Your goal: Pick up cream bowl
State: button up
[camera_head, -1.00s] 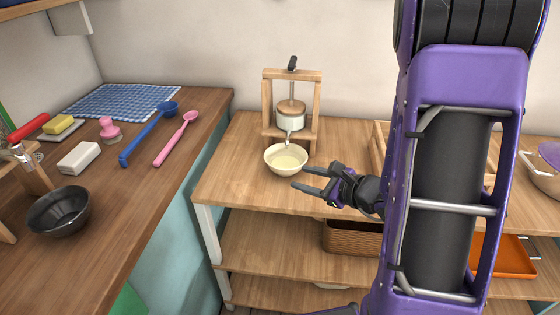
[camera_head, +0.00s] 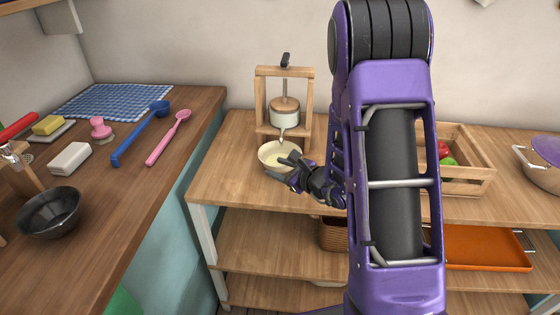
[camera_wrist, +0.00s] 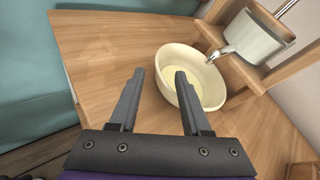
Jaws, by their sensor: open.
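The cream bowl (camera_head: 268,157) stands upright on the wooden shelf top, below the spout of a wooden-framed press. In the wrist view the bowl (camera_wrist: 210,85) lies just ahead and to the right, with a pale yellow content inside. My gripper (camera_head: 280,167) is open and empty, at the bowl's front right side, and hides part of its rim. In the wrist view my gripper's fingers (camera_wrist: 159,76) point toward the bowl; the right finger overlaps its near rim, the left finger is outside it. I cannot tell whether they touch.
The press (camera_head: 284,105) with its white pot stands right behind the bowl. A wooden crate (camera_head: 465,180) with produce is at the right. A counter at the left holds a black bowl (camera_head: 50,212) and ladles. The shelf top left of the bowl is clear.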

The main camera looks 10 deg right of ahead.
aim_at(268, 165)
jog(key=x, duration=0.5)
jog(key=shift+a, duration=0.1)
grip_shut()
dwell(1.2)
